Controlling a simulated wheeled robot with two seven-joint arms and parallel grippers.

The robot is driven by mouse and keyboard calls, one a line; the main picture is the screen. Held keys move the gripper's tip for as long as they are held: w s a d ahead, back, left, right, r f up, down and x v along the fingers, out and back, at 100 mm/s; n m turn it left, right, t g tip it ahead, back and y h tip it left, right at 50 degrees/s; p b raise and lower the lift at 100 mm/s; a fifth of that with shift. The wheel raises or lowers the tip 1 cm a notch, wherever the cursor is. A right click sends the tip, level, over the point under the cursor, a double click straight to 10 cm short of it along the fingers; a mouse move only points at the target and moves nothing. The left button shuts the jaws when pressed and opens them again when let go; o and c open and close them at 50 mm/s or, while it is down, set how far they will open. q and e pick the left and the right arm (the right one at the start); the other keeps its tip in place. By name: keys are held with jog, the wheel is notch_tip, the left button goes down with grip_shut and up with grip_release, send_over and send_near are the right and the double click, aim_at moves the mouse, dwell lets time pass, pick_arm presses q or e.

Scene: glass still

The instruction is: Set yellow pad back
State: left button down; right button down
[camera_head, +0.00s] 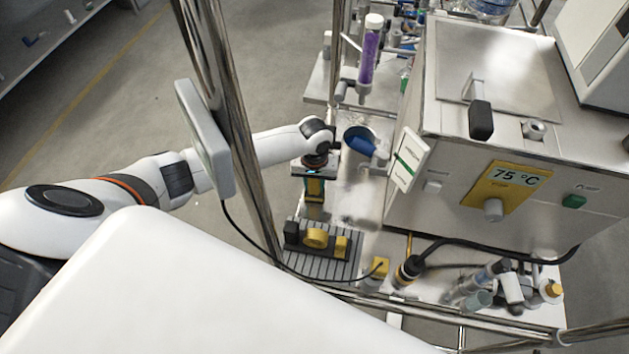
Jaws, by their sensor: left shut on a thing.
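My left gripper (314,192) points down at the near end of the steel bench, just behind a grey ribbed tray (318,262). It is shut on a small yellow piece, which I take to be the yellow pad (314,186); the fingers hide much of it. I cannot tell whether the piece touches the surface below. On the ribbed tray stand a dark block, a round yellow part (316,238) and a yellow block (341,246). My right gripper is not in view.
A steel heating box (440,185) showing 75 °C stands right of the gripper. A blue flask-like part (360,142) and a purple-filled tube (368,55) are behind. A metal post (235,120) rises close by my left arm. A black cable crosses in front of the tray.

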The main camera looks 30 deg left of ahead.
pick_arm(q)
jog(key=shift+f, duration=0.15)
jog(key=c, duration=1)
grip_release()
notch_tip(320, 180, up, 12)
jog(key=shift+f+b, duration=0.1)
jog(key=shift+b, duration=0.3)
notch_tip(320, 180, up, 5)
jog(key=p, duration=0.6)
jog(key=shift+f, duration=0.2)
